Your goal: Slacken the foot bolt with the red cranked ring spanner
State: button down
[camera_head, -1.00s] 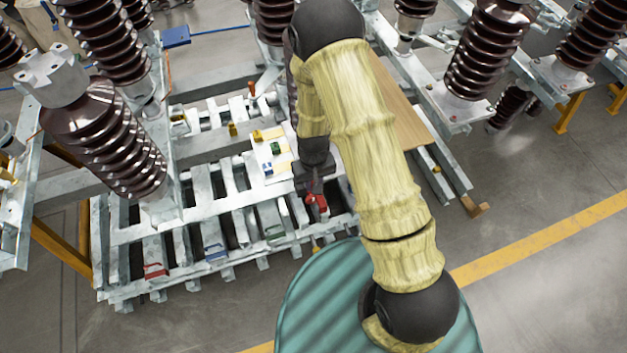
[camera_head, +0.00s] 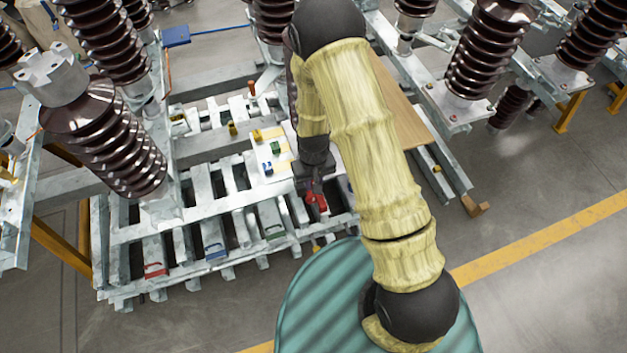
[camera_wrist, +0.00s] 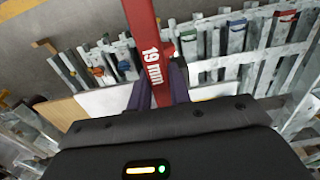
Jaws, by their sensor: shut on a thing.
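The red cranked ring spanner (camera_wrist: 149,45) is held in my gripper (camera_wrist: 160,92). Its shank, marked "19 mm", runs up and out of the top of the wrist view, so its far ring end is out of sight there. Both dark purple fingers are closed against the shank. I cannot make out which bolt is the foot bolt, nor whether the spanner touches one.
Red (camera_head: 155,270), blue (camera_head: 214,252) and green (camera_head: 274,232) pieces sit along the slatted frame's front. Brown ribbed insulators (camera_head: 105,140) stand at left and behind. Open floor lies right.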

jog(key=shift+f+b, duration=0.8)
jog(key=shift+f, duration=0.25)
dwell(0.4)
jog(key=d+n, duration=0.1)
jog(key=w+d+n, duration=0.1)
jog(key=d+n, duration=0.1)
jog(key=w+d+n, duration=0.1)
jog(key=n, duration=0.1)
jog(key=shift+w+d, duration=0.15)
jog(key=shift+w, duration=0.1)
jog(key=w+d+n, duration=0.1)
jog(key=n, duration=0.1)
jog(key=w+d+n, duration=0.1)
jog(key=w+n, duration=0.1)
jog(key=w+d+n, duration=0.1)
jog(key=w+n, duration=0.1)
jog(key=n, duration=0.1)
jog(key=shift+w+p, duration=0.1)
jog(key=shift+p, duration=0.3)
jog(key=shift+r, duration=0.1)
